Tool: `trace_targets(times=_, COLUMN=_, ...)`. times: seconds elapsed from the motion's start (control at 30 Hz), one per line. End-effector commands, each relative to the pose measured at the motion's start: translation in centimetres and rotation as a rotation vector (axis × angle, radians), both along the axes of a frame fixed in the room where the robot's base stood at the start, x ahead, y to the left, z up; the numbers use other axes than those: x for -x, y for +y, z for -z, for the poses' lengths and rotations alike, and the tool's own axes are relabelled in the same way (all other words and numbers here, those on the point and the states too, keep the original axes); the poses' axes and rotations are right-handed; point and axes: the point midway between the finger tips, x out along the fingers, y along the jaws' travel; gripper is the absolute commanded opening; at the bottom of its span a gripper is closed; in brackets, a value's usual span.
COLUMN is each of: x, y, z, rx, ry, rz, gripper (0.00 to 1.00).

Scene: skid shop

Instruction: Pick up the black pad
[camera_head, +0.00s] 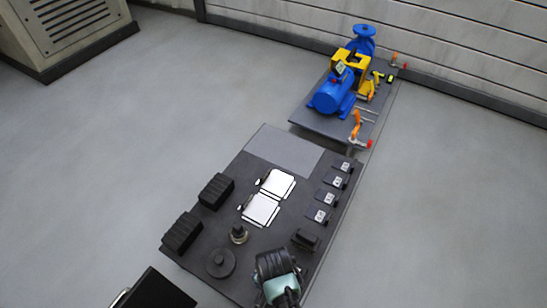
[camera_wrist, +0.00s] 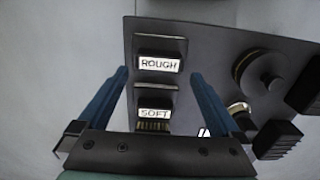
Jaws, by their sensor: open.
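In the wrist view, a black block labelled ROUGH (camera_wrist: 158,45) sits on the dark bench top near its edge. A second black block, labelled SOFT (camera_wrist: 154,93), sits below it in the picture, with bristle-like strips under its label. Either could be the black pad; I cannot tell which. A black block also shows in the head view (camera_head: 305,239), beside my gripper. My gripper (camera_wrist: 159,73) is open, its two blue fingers on either side of the labelled blocks, with nothing held. In the head view, my wrist hides the bench area beneath it.
The bench (camera_head: 285,150) also holds two ribbed black blocks (camera_head: 216,190), a black disc (camera_head: 221,263), a knob-like piece (camera_head: 239,233), white plates (camera_head: 262,209) and several small labelled pieces (camera_head: 320,215). A blue pump (camera_head: 333,95) stands on a plate behind.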

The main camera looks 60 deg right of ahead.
Motion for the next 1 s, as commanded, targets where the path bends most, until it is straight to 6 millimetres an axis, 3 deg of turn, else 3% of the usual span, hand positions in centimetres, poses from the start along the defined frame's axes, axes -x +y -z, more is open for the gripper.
trace_targets(times=0.47, x=0.3, y=0.5, z=5.0, rx=0.000, ry=0.000, rz=0.000, gripper=1.00)
trace_targets(times=0.77, x=0.3, y=0.5, z=5.1, rx=0.001, ry=-0.001, rz=-0.001, gripper=1.00)
trace_targets(times=1.0, x=0.3, y=0.5, z=5.1, rx=0.001, ry=-0.001, rz=-0.001, gripper=0.57)
